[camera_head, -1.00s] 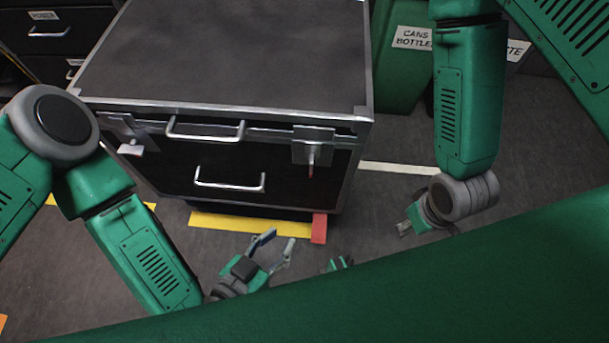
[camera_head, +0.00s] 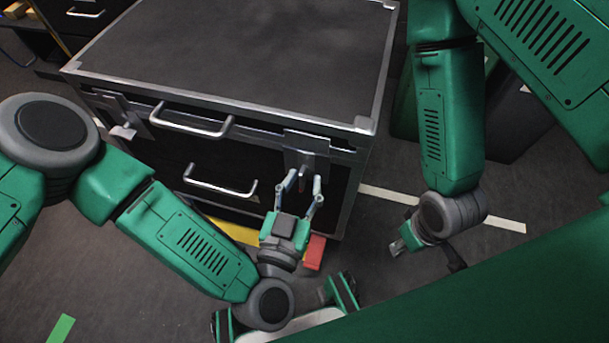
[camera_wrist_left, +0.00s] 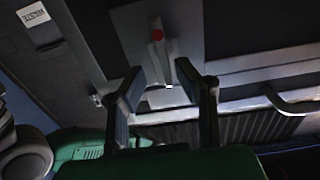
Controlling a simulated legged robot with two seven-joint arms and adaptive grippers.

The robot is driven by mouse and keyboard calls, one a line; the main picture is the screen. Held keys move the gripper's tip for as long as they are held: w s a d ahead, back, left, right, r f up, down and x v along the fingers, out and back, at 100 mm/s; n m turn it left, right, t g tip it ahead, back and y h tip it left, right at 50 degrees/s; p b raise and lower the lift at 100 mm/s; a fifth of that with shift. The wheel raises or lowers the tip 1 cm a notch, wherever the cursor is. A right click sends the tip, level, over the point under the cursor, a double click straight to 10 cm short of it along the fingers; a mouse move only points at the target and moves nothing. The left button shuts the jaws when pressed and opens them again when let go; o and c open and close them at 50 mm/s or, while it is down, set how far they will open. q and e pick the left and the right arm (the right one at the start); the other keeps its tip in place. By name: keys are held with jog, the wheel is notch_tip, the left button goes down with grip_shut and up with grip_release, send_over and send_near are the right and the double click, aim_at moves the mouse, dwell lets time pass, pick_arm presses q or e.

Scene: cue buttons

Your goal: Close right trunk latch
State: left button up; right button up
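The trunk (camera_head: 235,60) is a black case with metal edges, and its lid looks down. Its right latch (camera_head: 306,148) is a metal plate on the front near the right corner, with a small lever hanging from it. In the left wrist view the latch lever (camera_wrist_left: 157,52) has a red tip. My left gripper (camera_head: 303,184) is open and empty, its fingertips just below and in front of that lever. In the left wrist view the gripper (camera_wrist_left: 160,78) has its fingers apart, with the lever beyond the gap. My right gripper (camera_head: 405,240) is right of the trunk, its fingers unclear.
The left latch (camera_head: 122,132) has a pale lever sticking out. Two metal handles, an upper one (camera_head: 190,125) and a lower one (camera_head: 220,188), are on the trunk's front. A dark bin (camera_head: 515,110) stands at right, partly hidden by my arm.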

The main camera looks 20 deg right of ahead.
pick_arm(q)
jog(key=shift+x, duration=0.8)
jog(key=shift+w+d, duration=0.1)
jog(key=shift+w, duration=0.05)
jog(key=shift+w+a+b, duration=0.2)
jog(key=shift+a+b, duration=0.05)
jog(key=shift+b, duration=0.05)
jog(key=shift+a, duration=0.4)
jog(key=shift+d, duration=0.45)
grip_shut()
jog(key=shift+d, duration=0.1)
pick_arm(e)
jog(key=shift+a+f, duration=0.1)
jog(key=shift+f, duration=0.3)
pick_arm(q)
jog(key=shift+f, duration=0.1)
pick_arm(e)
jog(key=shift+a, duration=0.15)
